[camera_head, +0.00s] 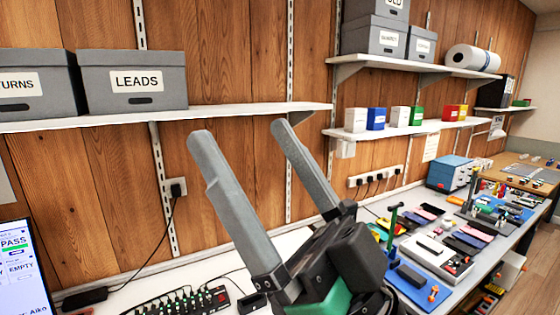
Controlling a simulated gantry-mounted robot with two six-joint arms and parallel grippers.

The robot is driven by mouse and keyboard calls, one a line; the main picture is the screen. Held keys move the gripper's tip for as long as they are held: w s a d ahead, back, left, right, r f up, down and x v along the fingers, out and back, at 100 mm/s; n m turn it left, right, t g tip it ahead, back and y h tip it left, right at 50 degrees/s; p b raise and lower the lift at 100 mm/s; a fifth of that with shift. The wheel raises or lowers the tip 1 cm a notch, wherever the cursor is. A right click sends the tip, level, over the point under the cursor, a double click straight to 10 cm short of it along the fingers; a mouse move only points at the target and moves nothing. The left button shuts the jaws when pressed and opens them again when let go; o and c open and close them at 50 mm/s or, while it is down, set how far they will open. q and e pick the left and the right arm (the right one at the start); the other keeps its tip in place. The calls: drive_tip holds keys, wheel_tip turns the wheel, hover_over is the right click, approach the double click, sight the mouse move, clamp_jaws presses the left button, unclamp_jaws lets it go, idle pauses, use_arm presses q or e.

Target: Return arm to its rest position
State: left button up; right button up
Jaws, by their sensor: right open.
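My right gripper (243,132) stands large in the middle of the camera_head view, raised above the bench. Its two long grey fingers point up and away toward the wooden wall. They are spread apart with nothing between them, so it is open and empty. Its dark body and a green part show at the bottom middle and hide part of the bench behind. My left gripper is not in view.
The white bench (215,270) carries a black device with several plugs (180,304) and, at right, several phones and trays. A screen (18,268) stands at lower left. A shelf (230,110) with grey boxes (135,82) runs along the wall behind the fingers.

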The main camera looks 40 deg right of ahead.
drive_tip(key=h, duration=0.1)
drive_tip(key=d+h, duration=0.1)
drive_tip(key=h, duration=0.1)
drive_tip(key=m+h, duration=0.1)
drive_tip(key=shift+s+d+f, duration=0.25)
drive_tip(key=shift+s+f, duration=0.15)
drive_tip(key=shift+r, duration=0.1)
wheel_tip(320, 180, up, 36)
drive_tip(key=p, duration=3.6)
